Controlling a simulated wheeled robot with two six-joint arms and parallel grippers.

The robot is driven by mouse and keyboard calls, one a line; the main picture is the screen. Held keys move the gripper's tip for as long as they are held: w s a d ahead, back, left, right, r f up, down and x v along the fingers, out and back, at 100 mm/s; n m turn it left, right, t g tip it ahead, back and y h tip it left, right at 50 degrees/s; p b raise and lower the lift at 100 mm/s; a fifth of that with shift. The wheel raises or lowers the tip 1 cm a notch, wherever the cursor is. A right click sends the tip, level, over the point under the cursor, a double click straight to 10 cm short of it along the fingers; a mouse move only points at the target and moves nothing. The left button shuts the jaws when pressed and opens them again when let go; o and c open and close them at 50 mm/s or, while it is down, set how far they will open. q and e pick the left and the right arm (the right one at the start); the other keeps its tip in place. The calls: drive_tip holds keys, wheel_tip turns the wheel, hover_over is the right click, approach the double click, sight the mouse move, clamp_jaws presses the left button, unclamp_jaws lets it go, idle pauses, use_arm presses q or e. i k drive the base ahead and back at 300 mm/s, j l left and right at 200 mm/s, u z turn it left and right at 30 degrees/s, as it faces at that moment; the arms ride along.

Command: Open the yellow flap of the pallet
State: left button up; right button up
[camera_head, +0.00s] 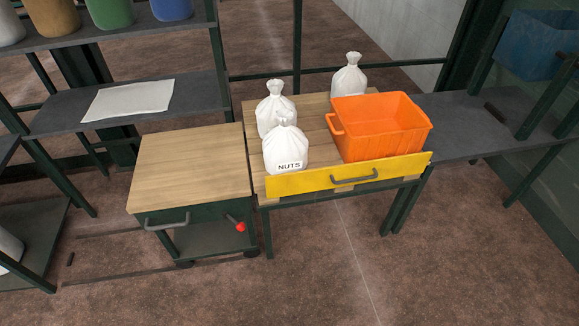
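The yellow flap (307,181) stands upright along the front edge of the wooden pallet table (316,133). A dark grey handle (354,178) is fixed on its front face, right of the middle. Behind the flap, on the pallet, stand an orange crate (384,142) on the right and white tied sacks on the left and back. The front sack (287,151) is marked NUTS. Neither of my grippers shows in the head view.
A wooden-topped cart (192,165) with a grey handle and a red knob (240,227) stands left of the pallet. A dark side table (474,124) adjoins on the right. A shelf (60,114) with a white sheet stands at the back left. The floor in front is clear.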

sight(292, 183)
drive_tip(key=i+j+z, duration=0.15)
drive_tip(key=j, duration=0.25)
drive_tip(key=i+j+z, duration=0.1)
drive_tip(key=j, duration=0.3)
drive_tip(key=i+j+z, duration=0.15)
drive_tip(key=j, duration=0.25)
drive_tip(key=i+j+z, duration=0.1)
drive_tip(key=j, duration=0.35)
drive_tip(key=i+l+z, duration=0.1)
drive_tip(key=l+z, duration=0.15)
drive_tip(key=l, duration=0.15)
drive_tip(key=i+l+z, duration=0.1)
drive_tip(key=l+z, duration=0.15)
drive_tip(key=l, duration=0.2)
drive_tip(key=i+l+z, duration=0.25)
drive_tip(key=l, duration=0.15)
drive_tip(key=k, duration=0.1)
